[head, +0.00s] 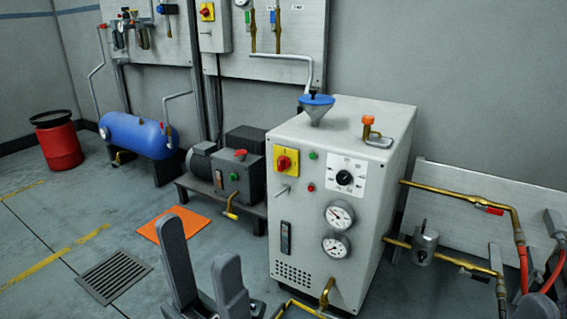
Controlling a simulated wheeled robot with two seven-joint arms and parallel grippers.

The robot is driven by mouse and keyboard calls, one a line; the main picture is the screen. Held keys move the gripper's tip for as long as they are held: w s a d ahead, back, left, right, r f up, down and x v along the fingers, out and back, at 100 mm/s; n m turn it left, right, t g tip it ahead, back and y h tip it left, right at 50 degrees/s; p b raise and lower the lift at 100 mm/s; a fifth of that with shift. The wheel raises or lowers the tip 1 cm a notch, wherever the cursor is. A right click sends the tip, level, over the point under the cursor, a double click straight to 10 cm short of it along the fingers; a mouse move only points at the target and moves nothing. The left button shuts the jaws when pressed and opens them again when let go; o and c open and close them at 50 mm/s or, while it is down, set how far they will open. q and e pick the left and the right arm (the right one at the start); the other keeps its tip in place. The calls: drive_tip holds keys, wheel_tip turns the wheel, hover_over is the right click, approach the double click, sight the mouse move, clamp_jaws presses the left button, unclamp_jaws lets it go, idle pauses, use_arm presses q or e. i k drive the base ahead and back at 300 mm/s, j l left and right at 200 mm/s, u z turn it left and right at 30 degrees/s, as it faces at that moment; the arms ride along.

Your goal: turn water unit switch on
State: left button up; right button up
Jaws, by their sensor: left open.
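The likely water unit is a pale grey cabinet (262,219) right of the middle, with a blue funnel on top. A red rotary switch (284,162) on a yellow plate sits at its upper left front. The switch's setting is too small to read. A green lamp (313,155) and a red lamp (310,188) sit to its right. My left gripper (198,241) is at the bottom, open and empty, with its fingers pointing up. In the picture it is left of and below the switch, and it does not touch the cabinet.
The cabinet front also has a dial (344,178), gauges (340,215) and a brass pipe at the bottom. A motor unit (235,172) stands to its left. Brass pipes (455,192) run off its right side. An orange mat (181,222) and a grate (114,276) lie on open floor.

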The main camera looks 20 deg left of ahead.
sight(282, 162)
drive_tip(key=i+l, duration=0.3)
drive_tip(key=i, duration=0.15)
drive_tip(key=i+l+u, duration=0.1)
drive_tip(key=i+l, duration=0.2)
drive_tip(key=i, duration=0.15)
